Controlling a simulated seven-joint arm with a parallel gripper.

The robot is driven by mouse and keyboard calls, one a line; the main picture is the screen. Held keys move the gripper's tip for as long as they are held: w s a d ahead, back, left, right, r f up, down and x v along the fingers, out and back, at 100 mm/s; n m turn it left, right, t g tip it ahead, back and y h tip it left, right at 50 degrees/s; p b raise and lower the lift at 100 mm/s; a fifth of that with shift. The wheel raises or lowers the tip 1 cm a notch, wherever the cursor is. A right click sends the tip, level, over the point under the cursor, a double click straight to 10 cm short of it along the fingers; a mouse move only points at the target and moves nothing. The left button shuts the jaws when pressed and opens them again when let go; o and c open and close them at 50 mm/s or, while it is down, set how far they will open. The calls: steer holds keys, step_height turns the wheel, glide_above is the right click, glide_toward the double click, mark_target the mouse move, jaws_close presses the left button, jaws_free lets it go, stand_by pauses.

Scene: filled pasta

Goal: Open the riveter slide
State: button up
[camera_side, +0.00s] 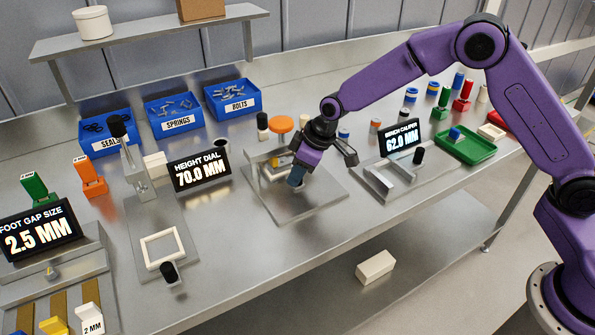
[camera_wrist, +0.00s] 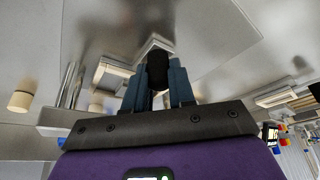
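The riveter appears to be the metal fixture in the middle of the bench, with an orange round top (camera_side: 281,124) and a flat metal base plate (camera_side: 318,196). My gripper (camera_side: 296,180) points down over the base plate, in front of the orange top, and hides part of the fixture. In the wrist view a black knob (camera_wrist: 157,68), likely the slide's handle, stands between my two blue-grey fingers (camera_wrist: 158,88). The fingers lie against both its sides with no clear gap. A pale frame-like part (camera_wrist: 113,74) shows beside them. The side view hides the knob.
The height dial display (camera_side: 200,171) stands left, with a white frame and black knob (camera_side: 168,272) before it. The bench caliper (camera_side: 392,180) stands close on the right, beyond it a green tray (camera_side: 466,148). Blue bins (camera_side: 232,100) line the back.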

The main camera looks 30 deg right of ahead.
jaws_close()
steer(key=s, duration=0.9)
steer(key=shift+s, duration=0.4)
steer(key=o, duration=0.8)
jaws_free()
steer(key=shift+r, duration=0.1)
steer(key=v, duration=1.7)
steer(key=shift+r, duration=0.1)
